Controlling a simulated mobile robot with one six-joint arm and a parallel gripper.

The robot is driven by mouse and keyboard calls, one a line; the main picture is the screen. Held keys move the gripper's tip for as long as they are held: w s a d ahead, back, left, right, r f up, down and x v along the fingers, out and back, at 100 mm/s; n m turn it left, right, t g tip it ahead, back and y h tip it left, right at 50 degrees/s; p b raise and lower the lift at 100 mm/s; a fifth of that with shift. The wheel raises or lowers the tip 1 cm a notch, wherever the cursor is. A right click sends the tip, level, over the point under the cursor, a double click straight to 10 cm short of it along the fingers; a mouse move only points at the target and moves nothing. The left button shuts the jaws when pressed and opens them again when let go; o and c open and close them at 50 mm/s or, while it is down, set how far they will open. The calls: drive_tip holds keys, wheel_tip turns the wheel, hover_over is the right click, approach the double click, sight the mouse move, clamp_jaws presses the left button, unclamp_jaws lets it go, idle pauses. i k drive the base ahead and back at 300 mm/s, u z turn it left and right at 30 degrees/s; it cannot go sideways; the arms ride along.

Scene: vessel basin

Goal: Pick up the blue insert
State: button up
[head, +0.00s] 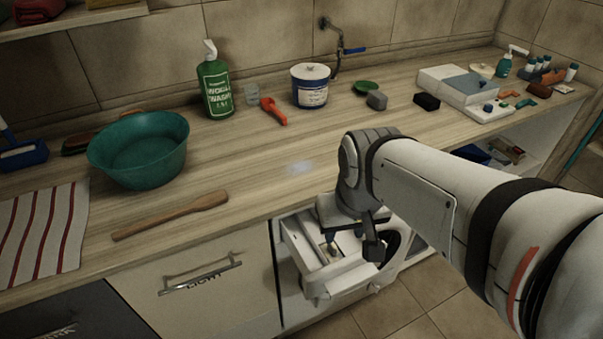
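My gripper (351,243) points down over the pulled-out white drawer (336,283) below the counter's front edge. Its two dark fingers show apart, with a gap between them, and I see nothing held in it. A small bluish spot shows by the left finger inside the drawer; I cannot tell whether it is the blue insert. My wrist and fingers hide part of the drawer's inside. No other piece in the drawer can be clearly made out as the insert.
The wooden counter holds a teal basin (139,152), a wooden spoon (172,215), a green bottle (215,86), a white tub (310,87) and a red-handled brush (273,111). A white box (458,86) stands at right. A striped towel (40,235) lies at left. The counter's middle is clear.

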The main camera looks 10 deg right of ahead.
sight(330, 253)
drive_tip(key=u, duration=2.4)
drive_tip(key=k, duration=1.75)
drive_tip(key=z, duration=0.7)
drive_tip(key=i, duration=1)
drive_tip(key=z, duration=0.05)
